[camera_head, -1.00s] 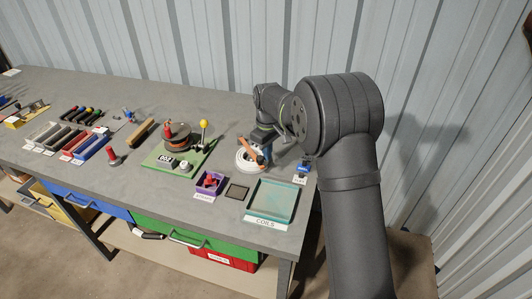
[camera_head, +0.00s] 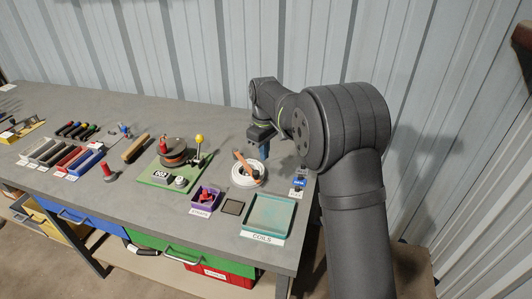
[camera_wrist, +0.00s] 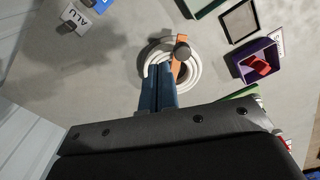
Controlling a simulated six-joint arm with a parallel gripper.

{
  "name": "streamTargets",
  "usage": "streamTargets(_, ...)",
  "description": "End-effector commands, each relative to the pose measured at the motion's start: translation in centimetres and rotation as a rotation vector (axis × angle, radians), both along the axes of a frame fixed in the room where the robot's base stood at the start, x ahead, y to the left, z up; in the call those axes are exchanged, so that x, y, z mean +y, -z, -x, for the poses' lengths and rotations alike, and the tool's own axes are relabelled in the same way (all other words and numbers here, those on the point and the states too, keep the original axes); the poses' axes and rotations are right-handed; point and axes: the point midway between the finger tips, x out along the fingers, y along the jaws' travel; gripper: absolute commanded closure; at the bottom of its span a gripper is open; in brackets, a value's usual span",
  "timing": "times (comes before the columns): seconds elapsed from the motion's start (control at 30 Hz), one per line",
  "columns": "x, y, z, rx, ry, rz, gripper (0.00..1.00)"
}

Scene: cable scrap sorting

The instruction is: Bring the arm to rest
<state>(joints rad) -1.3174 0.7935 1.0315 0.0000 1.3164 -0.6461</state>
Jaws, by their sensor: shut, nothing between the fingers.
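My gripper (camera_wrist: 158,72) is shut and empty, its two blue fingers pressed together in the wrist view. In the head view my gripper (camera_head: 259,140) hangs above the back of the bench, just behind the white cable coil. The white coil (camera_head: 240,183) lies on the bench top with an orange piece (camera_head: 241,158) across it. In the wrist view the coil (camera_wrist: 193,68) lies beyond and below the fingertips, which hide part of it. A gap between fingers and coil is hard to judge.
A teal tray labelled COILS (camera_head: 245,231), a purple box with red pieces (camera_head: 203,203) and a dark square pad (camera_head: 233,207) stand in front. A green board with a turntable (camera_head: 158,178) is to the left. A corrugated wall (camera_head: 200,50) rises behind the bench.

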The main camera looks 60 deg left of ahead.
Motion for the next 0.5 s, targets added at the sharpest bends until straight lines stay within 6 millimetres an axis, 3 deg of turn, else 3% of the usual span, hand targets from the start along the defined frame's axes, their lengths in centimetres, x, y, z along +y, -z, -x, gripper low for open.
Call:
streamTargets(0.17,0.0,0.9,0.0,0.0,0.0,0.002,1.0)
streamTargets(0.5,0.0,5.7,0.0,0.001,0.0,0.003,1.0)
